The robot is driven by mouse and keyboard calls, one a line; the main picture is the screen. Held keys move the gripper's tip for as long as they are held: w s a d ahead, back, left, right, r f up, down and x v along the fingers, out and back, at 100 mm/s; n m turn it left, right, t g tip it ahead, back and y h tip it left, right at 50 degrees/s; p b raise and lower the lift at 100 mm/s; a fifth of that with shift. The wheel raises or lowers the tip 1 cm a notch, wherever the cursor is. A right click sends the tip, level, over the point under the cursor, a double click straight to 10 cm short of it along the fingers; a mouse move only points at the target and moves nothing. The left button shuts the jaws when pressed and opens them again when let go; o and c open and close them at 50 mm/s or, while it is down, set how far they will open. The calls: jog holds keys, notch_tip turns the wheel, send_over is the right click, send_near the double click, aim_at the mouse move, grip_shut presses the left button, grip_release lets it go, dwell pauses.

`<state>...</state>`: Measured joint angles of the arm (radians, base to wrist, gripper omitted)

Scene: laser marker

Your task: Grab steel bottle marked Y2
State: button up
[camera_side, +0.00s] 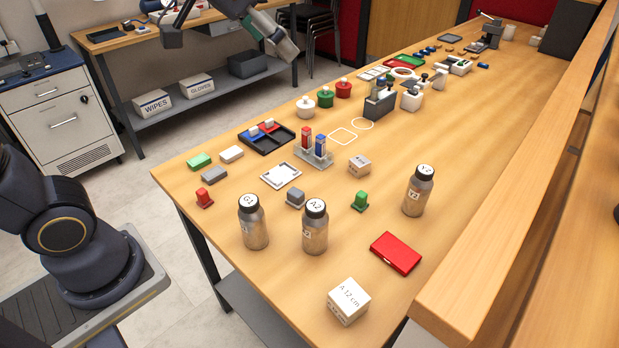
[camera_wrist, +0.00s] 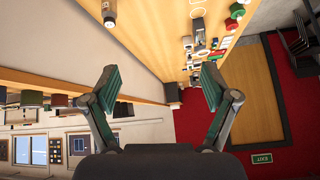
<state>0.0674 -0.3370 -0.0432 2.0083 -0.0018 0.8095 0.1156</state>
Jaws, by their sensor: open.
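The steel bottle marked Y2 (camera_side: 417,193) stands upright towards the right side of the wooden table, its black cap with a white Y2 label on top. Two similar steel bottles, G1 (camera_side: 253,225) and A2 (camera_side: 314,230), stand upright to its left, nearer the front edge. My gripper (camera_wrist: 162,88) is open in the wrist view, with nothing between its fingers. A bottle with a dark cap (camera_wrist: 109,12) is cut off at the top of the wrist view; I cannot read its mark. My gripper is well apart from the Y2 bottle.
A red flat box (camera_side: 396,253) lies in front of Y2, and a green block (camera_side: 360,201) stands to its left. A white cube (camera_side: 348,302) sits near the front. A raised wooden ledge (camera_side: 500,230) runs along the right. Bare table lies behind Y2.

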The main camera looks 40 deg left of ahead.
jog(key=w+d+f+m+h, duration=0.1)
jog(key=w+d+f+m, duration=0.1)
jog(key=w+d, duration=0.6)
jog(key=m+g, duration=0.1)
jog(key=g, duration=0.3)
send_over(416, 180)
jog(key=s+a, duration=0.3)
jog(key=s, duration=0.1)
notch_tip(416, 180, down, 17)
jog(key=shift+h, duration=0.3)
jog(key=x, duration=1)
jog(key=shift+w+d+f, duration=0.15)
jog(key=shift+d+f, duration=0.1)
jog(key=shift+d, duration=0.15)
jog(key=shift+w+x, duration=0.2)
jog(key=shift+x, duration=1.2)
jog(key=shift+w+x, duration=0.2)
jog(key=shift+x, duration=1.15)
jog(key=shift+r, duration=0.2)
jog(key=shift+c, duration=0.3)
jog(key=c, duration=1.3)
jog(key=shift+r, duration=0.1)
